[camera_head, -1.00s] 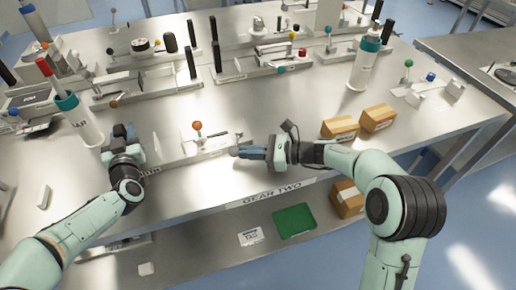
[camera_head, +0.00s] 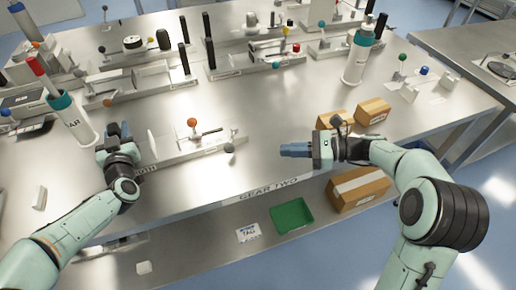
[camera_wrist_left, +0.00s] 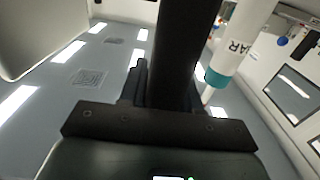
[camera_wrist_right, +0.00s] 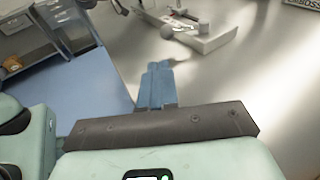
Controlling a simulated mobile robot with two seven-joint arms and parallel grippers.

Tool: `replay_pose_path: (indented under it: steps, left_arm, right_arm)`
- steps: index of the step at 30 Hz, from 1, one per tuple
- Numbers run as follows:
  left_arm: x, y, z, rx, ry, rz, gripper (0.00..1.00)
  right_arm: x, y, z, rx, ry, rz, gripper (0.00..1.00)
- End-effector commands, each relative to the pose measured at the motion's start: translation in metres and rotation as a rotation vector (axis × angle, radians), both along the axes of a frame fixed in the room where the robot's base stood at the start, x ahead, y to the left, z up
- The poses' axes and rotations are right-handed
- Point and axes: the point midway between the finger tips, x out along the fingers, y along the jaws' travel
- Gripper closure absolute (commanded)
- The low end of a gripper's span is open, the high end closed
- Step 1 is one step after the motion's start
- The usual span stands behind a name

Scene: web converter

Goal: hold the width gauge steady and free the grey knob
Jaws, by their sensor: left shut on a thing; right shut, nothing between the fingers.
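The width gauge (camera_head: 190,150) lies near the table's front edge. It is a long light metal bar with an orange ball (camera_head: 192,122) on top. The grey knob (camera_head: 229,148) is at its right end; it also shows in the right wrist view (camera_wrist_right: 167,32). My left gripper (camera_head: 125,132) is at the gauge's left end. It is shut on a dark upright post (camera_wrist_left: 187,50), which looks like part of the gauge and fills the middle of the left wrist view. My right gripper (camera_head: 284,150) is shut and empty, to the right of the knob and apart from it.
A white bottle with a teal top (camera_head: 72,122) stands behind my left gripper; another (camera_head: 357,58) stands at the back right. Cardboard boxes (camera_head: 372,112) lie beyond my right gripper. Similar gauges fill the back. A green tray (camera_head: 292,216) is on the lower shelf.

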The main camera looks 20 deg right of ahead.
Motion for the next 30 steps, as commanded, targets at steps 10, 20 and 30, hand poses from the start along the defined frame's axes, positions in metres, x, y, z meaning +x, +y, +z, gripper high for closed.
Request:
replay_pose_path:
  steps: [10,20,30]
  left_arm:
    - [-0.0006,-0.0006,-0.0124,-0.001,0.029,-0.005,1.0]
    - [-0.0005,-0.0006,-0.0072,-0.001,0.028,-0.004,1.0]
    - [-0.0006,-0.0014,-0.0041,-0.001,0.022,-0.006,0.38]
  right_arm:
    - [-0.0067,-0.0107,0.0022,0.0,0.0,0.001,1.0]
    - [-0.0064,-0.0104,0.0028,0.0,0.0,0.001,1.0]
    - [-0.0064,-0.0103,0.0028,0.0,0.0,0.001,1.0]
